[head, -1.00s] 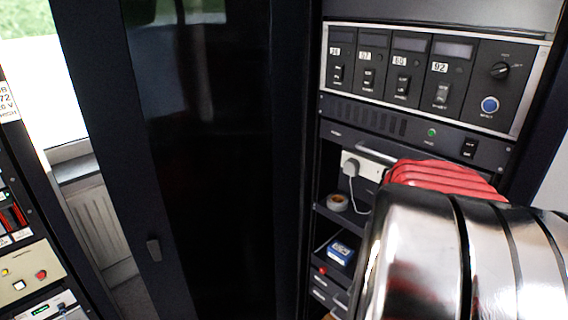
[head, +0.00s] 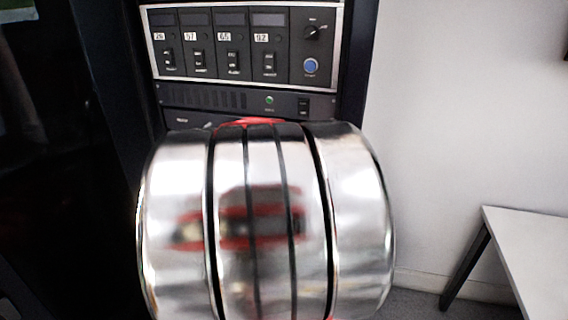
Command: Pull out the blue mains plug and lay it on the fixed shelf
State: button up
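The plug and the fixed shelf are hidden now behind my shiny metal arm, which fills the lower middle of the head view. No blue plug shows. My gripper is not visible; only a strip of red on my arm shows above the metal. The rack's upper control panel (head: 240,45) shows above the arm, with several numbered switches and a blue round button (head: 310,66). Below it is a dark vented panel (head: 215,100) with a green light.
A dark cabinet door (head: 50,160) stands at the left. A white wall (head: 460,110) is to the right of the rack. A pale table (head: 535,250) with a dark leg stands at the lower right. The floor between rack and table looks clear.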

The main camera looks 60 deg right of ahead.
jog(key=c, duration=0.7)
jog(key=shift+s+a, duration=0.15)
jog(key=shift+a, duration=0.95)
dwell(2.3)
jog(key=shift+s+a, duration=0.15)
jog(key=shift+a, duration=0.7)
jog(key=shift+s+a, duration=0.1)
jog(key=shift+a, duration=0.7)
jog(key=shift+d, duration=0.15)
jog(key=shift+w+d, duration=0.15)
jog(key=shift+d, duration=0.7)
jog(key=shift+w+d, duration=0.1)
jog(key=shift+d, duration=0.7)
jog(key=shift+f, duration=0.1)
